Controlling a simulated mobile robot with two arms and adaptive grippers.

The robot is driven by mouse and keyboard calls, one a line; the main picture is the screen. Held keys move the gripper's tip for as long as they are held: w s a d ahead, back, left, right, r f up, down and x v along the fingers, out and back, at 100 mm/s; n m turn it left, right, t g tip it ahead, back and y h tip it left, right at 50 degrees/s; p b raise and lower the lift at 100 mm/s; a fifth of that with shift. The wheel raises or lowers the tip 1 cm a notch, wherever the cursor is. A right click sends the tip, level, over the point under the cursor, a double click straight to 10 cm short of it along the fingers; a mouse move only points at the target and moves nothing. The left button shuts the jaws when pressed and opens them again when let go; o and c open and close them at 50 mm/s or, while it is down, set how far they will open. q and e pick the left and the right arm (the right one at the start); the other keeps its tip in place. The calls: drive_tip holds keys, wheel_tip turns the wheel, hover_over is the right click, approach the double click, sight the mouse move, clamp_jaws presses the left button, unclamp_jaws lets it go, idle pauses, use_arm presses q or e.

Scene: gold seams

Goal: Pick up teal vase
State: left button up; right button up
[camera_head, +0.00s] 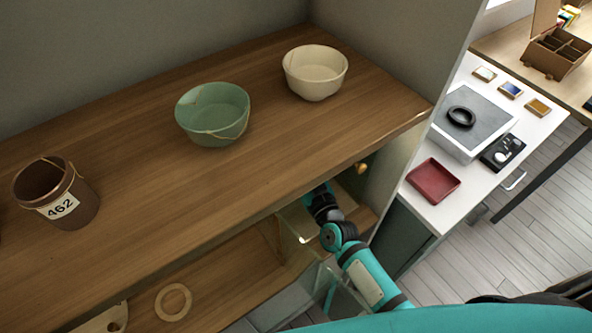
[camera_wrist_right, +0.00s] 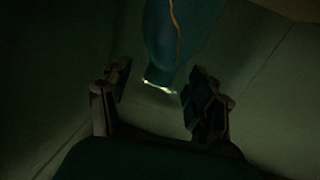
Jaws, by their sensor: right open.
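The teal vase (camera_wrist_right: 180,42) shows at the top centre of the dim right wrist view. A thin gold seam runs down it, and its narrow near end has a bright edge. My right gripper (camera_wrist_right: 157,82) is open, with a finger on each side of that near end. The vase cannot be made out in the head view. My left gripper is not in view.
A brown pot (camera_head: 75,212) labelled 462, a green bowl (camera_head: 212,122) and a cream bowl (camera_head: 316,75) stand on the wooden top (camera_head: 130,130). The compartment's walls and the top's front edge surround my right arm. A white table (camera_head: 470,190) with a red tray (camera_head: 433,180) stands at right.

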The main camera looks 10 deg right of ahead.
drive_tip(key=shift+w+a, duration=0.15)
drive_tip(key=shift+w, duration=0.9)
drive_tip(key=shift+s, duration=0.1)
clamp_jaws()
drive_tip(key=shift+f, duration=0.1)
